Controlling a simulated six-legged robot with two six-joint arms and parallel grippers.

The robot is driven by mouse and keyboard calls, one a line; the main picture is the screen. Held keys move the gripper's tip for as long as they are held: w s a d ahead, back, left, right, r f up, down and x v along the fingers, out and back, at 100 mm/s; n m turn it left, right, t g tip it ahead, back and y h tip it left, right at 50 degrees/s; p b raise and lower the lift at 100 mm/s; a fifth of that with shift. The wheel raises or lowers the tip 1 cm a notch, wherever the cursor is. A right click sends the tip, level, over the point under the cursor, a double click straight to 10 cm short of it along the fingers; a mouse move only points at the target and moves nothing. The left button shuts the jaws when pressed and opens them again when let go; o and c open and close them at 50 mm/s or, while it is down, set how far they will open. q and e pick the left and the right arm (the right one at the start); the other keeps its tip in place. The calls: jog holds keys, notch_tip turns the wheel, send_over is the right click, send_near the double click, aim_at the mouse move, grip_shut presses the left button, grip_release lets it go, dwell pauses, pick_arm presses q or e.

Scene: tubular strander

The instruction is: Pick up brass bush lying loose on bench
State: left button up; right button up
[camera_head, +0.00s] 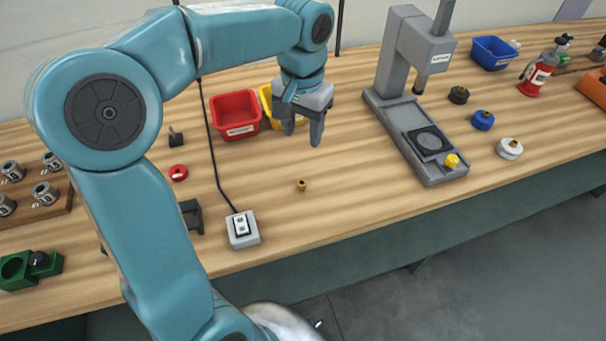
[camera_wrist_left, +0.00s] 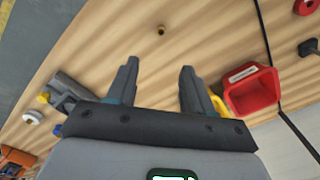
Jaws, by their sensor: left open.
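The brass bush (camera_head: 301,185) is a small golden-brown piece on the bare wooden bench, near the middle of the head view. In the left wrist view the brass bush (camera_wrist_left: 161,30) shows beyond the fingertips, roughly in line with the gap between them. My left gripper (camera_head: 303,138) is open and empty, its fingers pointing down. It is above the bench, behind the bush in the head view and apart from it. It also shows in the left wrist view (camera_wrist_left: 158,68). My right gripper is in neither view.
A red bin (camera_head: 235,114) and a yellow bin (camera_head: 267,101) stand behind the gripper. A grey press (camera_head: 416,128) stands to the right. A grey switch box (camera_head: 243,230) with a black cable lies left of the bush, near the front edge. Bare bench surrounds the bush.

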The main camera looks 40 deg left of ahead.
pick_arm(q)
send_over(302, 182)
notch_tip(302, 182, down, 11)
jog(key=shift+d+r+b, duration=0.1)
jog(key=shift+r+b, duration=0.05)
jog(key=shift+b, duration=0.25)
jog(key=shift+s+d+f, duration=0.2)
jog(key=shift+f, duration=0.25)
jog(key=f, duration=0.4)
jog(key=shift+w+a, duration=0.15)
jog(key=shift+a, duration=0.2)
jog(key=shift+d+f, duration=0.1)
jog(key=shift+f, duration=0.3)
jog(key=shift+c, duration=0.3)
grip_shut()
